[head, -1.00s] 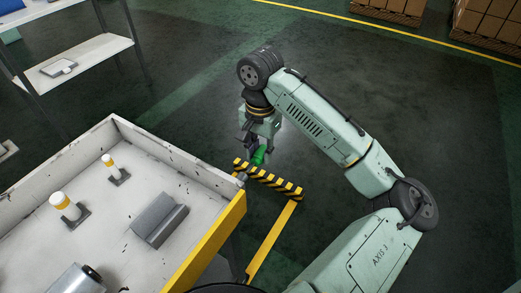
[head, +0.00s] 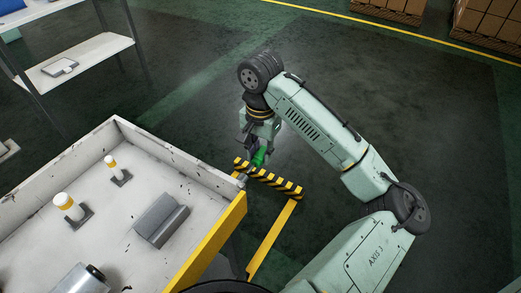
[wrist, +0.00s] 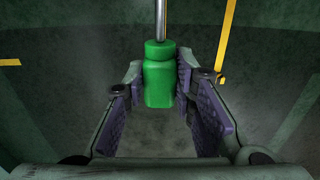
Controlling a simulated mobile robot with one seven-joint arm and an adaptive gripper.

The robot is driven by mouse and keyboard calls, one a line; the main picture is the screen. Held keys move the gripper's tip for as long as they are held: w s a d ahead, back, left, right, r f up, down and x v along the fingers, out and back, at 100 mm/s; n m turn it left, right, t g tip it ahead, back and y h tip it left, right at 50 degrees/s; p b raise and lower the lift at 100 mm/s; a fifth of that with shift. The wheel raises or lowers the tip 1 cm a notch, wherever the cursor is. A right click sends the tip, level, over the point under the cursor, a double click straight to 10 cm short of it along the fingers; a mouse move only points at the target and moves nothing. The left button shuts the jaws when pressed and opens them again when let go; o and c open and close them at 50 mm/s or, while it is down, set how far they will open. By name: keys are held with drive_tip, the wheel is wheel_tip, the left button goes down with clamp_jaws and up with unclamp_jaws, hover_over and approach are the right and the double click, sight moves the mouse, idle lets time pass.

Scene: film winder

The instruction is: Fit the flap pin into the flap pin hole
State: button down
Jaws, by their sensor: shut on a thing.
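The flap pin has a green handle (head: 260,157) and a thin metal rod, which shows in the wrist view (wrist: 160,18). My gripper (head: 252,150) is shut on the green handle, with a purple-lined finger on each side of it in the wrist view. The rod points away from the gripper. In the head view the pin is over the floor, beyond the corner of the white bin (head: 190,176). A small grey fitting (head: 241,180) is at that corner. I cannot make out the flap pin hole.
The black-and-yellow striped bar (head: 275,182) and a yellow bar (head: 272,240) lie beside the bin, close to the pin. The bin holds white posts with yellow bands (head: 68,205) and a grey block (head: 160,220). Open floor lies beyond.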

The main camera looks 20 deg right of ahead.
sight(252, 167)
drive_tip(key=shift+s+a, duration=0.1)
drive_tip(key=shift+a, duration=0.05)
drive_tip(key=shift+s+a+p, duration=0.7)
drive_tip(key=shift+s+a, duration=0.1)
drive_tip(key=shift+a, duration=0.25)
drive_tip(key=shift+p, duration=0.8)
idle(0.5)
drive_tip(key=shift+s+a, duration=0.1)
drive_tip(key=shift+a, duration=0.05)
drive_tip(key=shift+s+a+p, duration=0.3)
drive_tip(key=shift+a+p, duration=0.05)
drive_tip(key=c, duration=1.2)
unclamp_jaws()
drive_tip(key=shift+c, duration=0.2)
drive_tip(key=shift+r, duration=0.1)
